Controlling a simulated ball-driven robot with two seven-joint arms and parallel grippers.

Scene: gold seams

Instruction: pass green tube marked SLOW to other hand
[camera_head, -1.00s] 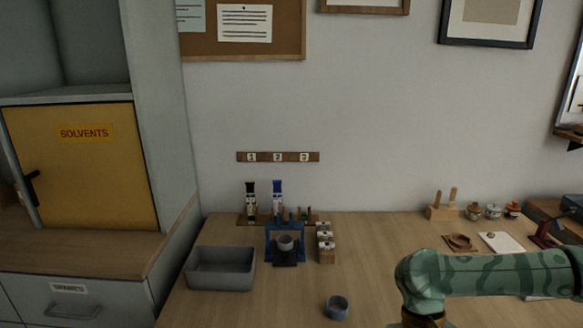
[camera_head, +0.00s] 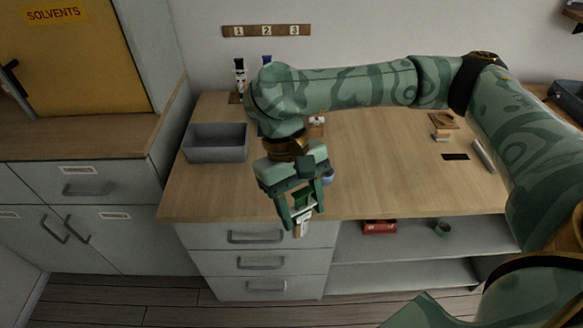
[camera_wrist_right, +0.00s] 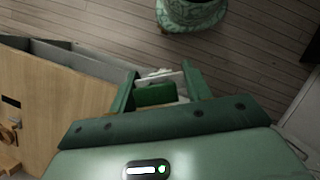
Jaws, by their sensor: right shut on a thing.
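My right gripper (camera_head: 303,212) hangs over the bench's front edge, in front of the drawers, pointing down. Its fingers are shut on the green tube (camera_wrist_right: 155,95), which shows in the right wrist view as a green body with a whitish end between the two fingers. In the head view only a small pale and brownish part of what it holds shows at the fingertips. The SLOW marking cannot be read in either view. My left gripper is in neither view.
A grey bin (camera_head: 217,149) stands at the bench's left. My right arm hides much of the rack area behind it. The bench top (camera_head: 385,165) right of the gripper is mostly clear. A red box (camera_head: 380,227) lies on the shelf below.

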